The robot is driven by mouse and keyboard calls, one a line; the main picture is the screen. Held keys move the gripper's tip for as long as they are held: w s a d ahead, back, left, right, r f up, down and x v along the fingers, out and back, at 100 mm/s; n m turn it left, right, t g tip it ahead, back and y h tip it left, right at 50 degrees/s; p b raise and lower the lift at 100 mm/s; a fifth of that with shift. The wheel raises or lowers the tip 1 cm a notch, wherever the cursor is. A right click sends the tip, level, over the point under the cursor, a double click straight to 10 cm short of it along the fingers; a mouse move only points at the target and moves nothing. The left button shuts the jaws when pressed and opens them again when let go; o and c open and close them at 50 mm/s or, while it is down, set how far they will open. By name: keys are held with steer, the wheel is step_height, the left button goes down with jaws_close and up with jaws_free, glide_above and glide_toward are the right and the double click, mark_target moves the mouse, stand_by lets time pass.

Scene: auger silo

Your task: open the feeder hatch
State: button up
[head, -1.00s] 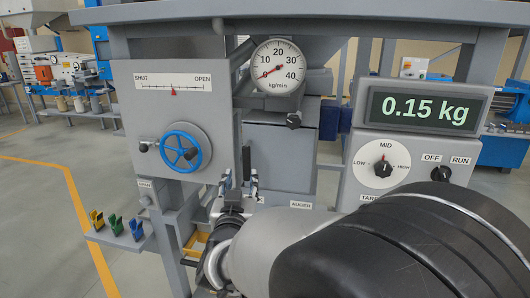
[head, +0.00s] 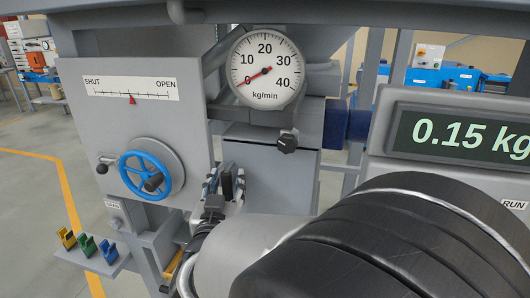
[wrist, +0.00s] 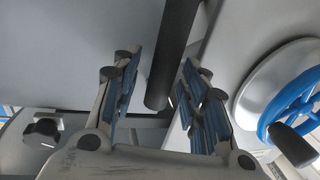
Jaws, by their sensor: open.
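A grey panel (head: 275,180) below the round gauge may be the feeder hatch; no label on it is visible. A dark knob (head: 288,141) sits at its top edge and also shows at the lower left of the wrist view (wrist: 42,132). My gripper (head: 226,185) is open in front of the panel's left side. A dark upright bar (wrist: 174,60), probably a handle, stands between its two blue-padded fingers in the wrist view, with gaps on both sides. My arm hides the panel's lower part.
A blue handwheel (head: 146,176) on a grey box is close left of my gripper. Above it, a SHUT–OPEN scale (head: 130,89) has its red pointer near mid-scale. The gauge (head: 266,68) reads about zero. The display (head: 460,132) reads 0.15 kg. Coloured clips (head: 88,246) sit on a low left shelf.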

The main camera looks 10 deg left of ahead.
steer(key=shift+w, duration=0.25)
steer(key=shift+s, duration=0.1)
jaws_close()
stand_by(0.4)
